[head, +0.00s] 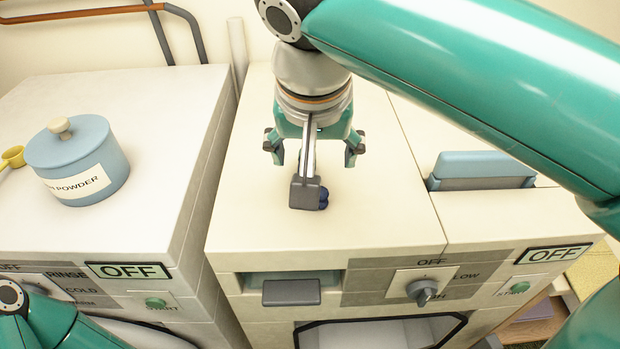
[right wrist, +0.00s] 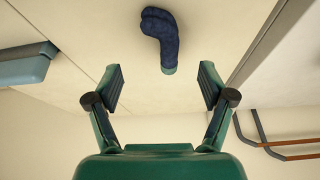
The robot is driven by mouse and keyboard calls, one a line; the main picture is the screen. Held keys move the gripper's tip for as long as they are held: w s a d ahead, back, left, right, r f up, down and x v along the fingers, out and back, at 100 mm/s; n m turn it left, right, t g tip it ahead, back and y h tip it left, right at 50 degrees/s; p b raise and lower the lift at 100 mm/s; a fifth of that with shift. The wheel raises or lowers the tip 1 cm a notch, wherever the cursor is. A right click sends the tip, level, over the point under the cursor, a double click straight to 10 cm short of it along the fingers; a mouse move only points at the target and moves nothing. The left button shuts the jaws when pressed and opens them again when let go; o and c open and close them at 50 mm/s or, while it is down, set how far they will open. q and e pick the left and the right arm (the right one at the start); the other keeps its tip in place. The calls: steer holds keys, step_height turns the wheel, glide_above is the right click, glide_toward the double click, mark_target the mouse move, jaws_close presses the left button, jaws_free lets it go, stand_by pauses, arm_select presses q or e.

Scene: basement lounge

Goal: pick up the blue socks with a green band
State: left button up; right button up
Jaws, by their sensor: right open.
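The blue socks (right wrist: 159,35) lie on the pale machine top in the right wrist view, dark blue and bent, with a teal-green band at the end nearest my gripper. In the head view only a small part of the socks (head: 324,197) shows, the rest hidden behind a grey block on my right wrist. My right gripper (head: 314,155) is open and empty above the machine top. In the right wrist view the open right gripper (right wrist: 161,85) has its fingers spread to either side, with the socks beyond the fingertips, roughly centred between them. My left gripper is out of view.
The socks lie on a white machine (head: 250,205) with a knob and drawer on its front. A blue lidded powder pot (head: 80,165) and a yellow scoop (head: 13,156) stand on the left machine. A raised blue-grey flap (head: 484,166) is at right. The top around the socks is clear.

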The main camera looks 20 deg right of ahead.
steer(key=shift+x, duration=3.5)
steer(key=shift+a, duration=0.1)
steer(key=c, duration=1.3)
steer(key=shift+o, duration=0.2)
steer(key=shift+r, duration=0.2)
